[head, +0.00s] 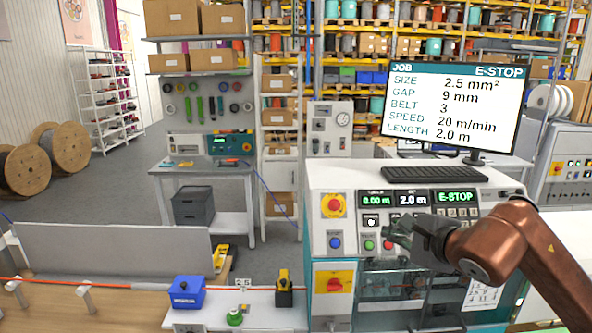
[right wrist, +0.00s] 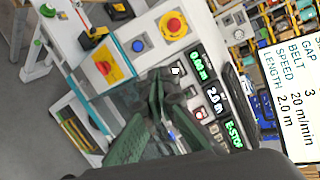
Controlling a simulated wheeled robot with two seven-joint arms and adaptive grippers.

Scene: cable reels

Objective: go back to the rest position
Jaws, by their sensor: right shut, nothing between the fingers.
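My right gripper (head: 400,236) is in front of the machine's control panel (head: 318,208), close to the green and red push buttons. In the right wrist view its dark green fingers (right wrist: 160,112) are shut and empty, pointing at the panel. Whether the fingers touch the panel I cannot tell. My copper-coloured right arm comes in from the right edge of the head view. My left gripper is not in view.
A monitor (head: 455,105) showing E-STOP and a keyboard (head: 435,174) stand on the machine. A red emergency button (head: 334,205) is on the panel's left. A blue box (head: 187,291) and a black and yellow tool (head: 284,290) stand on the white bench. Open floor lies behind.

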